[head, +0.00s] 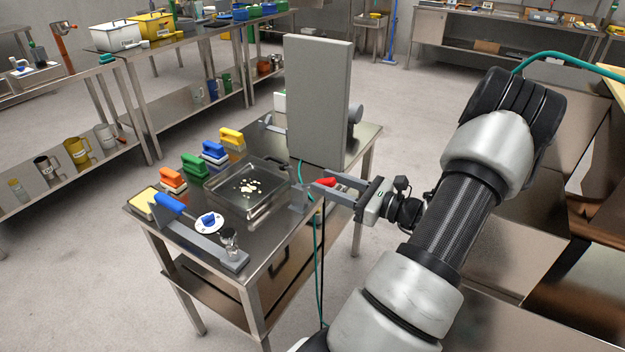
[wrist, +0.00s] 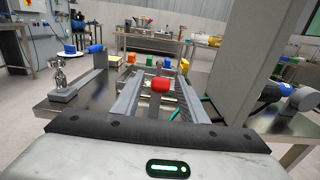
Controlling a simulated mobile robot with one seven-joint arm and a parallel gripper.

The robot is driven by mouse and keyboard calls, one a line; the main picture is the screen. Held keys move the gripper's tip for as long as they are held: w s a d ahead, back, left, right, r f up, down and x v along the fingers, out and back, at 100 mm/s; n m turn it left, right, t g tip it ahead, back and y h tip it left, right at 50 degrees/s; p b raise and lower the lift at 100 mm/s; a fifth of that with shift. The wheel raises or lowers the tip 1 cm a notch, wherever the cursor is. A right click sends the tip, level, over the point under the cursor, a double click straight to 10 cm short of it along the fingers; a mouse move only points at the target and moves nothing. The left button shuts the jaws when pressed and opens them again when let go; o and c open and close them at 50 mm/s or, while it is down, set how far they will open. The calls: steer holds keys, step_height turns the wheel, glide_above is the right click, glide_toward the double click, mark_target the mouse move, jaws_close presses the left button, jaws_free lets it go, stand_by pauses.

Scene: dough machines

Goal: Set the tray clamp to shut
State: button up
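The tray clamp appears as a red handle (head: 326,182) by a small grey bracket (head: 298,197) at the table's right edge, near the clear tray (head: 262,212). In the wrist view the red handle (wrist: 160,84) shows its rounded end, between my two fingers. My gripper (head: 316,187) is open, with one finger on each side of the handle. I see gaps between handle and fingers in the wrist view. The lower part of the clamp is hidden, and I cannot tell its exact position. The tray holds several pale bits.
A tall grey panel (head: 316,100) stands close behind my gripper. A grey bar with a blue handle (head: 168,203) and a white dial (head: 208,223) lie at the table's front left. Several coloured-handled brushes, including a green one (head: 195,165), line the far left edge.

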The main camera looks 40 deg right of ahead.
mark_target(321, 180)
steer(key=shift+x, duration=2.35)
steer(key=shift+c, duration=0.4)
jaws_close()
